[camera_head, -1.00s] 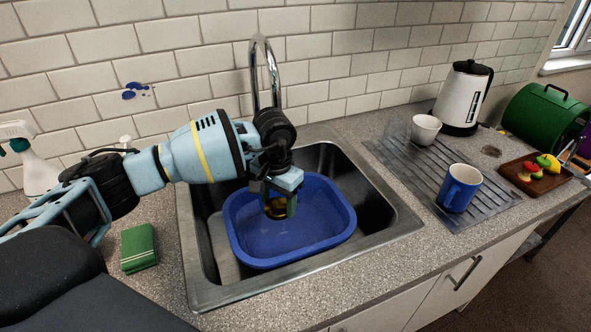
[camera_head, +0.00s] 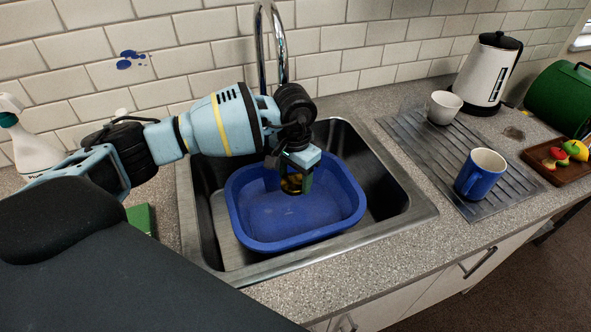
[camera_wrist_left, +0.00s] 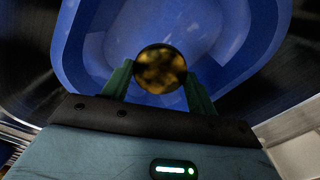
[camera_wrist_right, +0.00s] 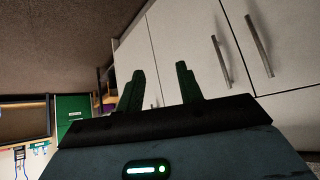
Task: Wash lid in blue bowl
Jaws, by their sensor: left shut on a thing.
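The blue bowl (camera_head: 300,224) is a rectangular basin standing in the metal sink. My left gripper (camera_head: 297,184) points down over the bowl, inside its outline. It is shut on the lid (camera_wrist_left: 160,68), a small round disc with a mottled gold and dark face, held between the green fingertips. The bowl also fills the upper part of the left wrist view (camera_wrist_left: 70,50). I cannot tell whether the lid touches the bowl's floor. My right gripper (camera_wrist_right: 158,85) is open and empty, facing cabinet doors.
A chrome tap (camera_head: 264,50) rises behind the bowl. A blue mug (camera_head: 480,178) and a white cup (camera_head: 443,108) stand on the drainer at right. A kettle (camera_head: 488,72) and a wooden board (camera_head: 540,166) with coloured pieces are beyond. A spray bottle (camera_head: 32,150) stands left.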

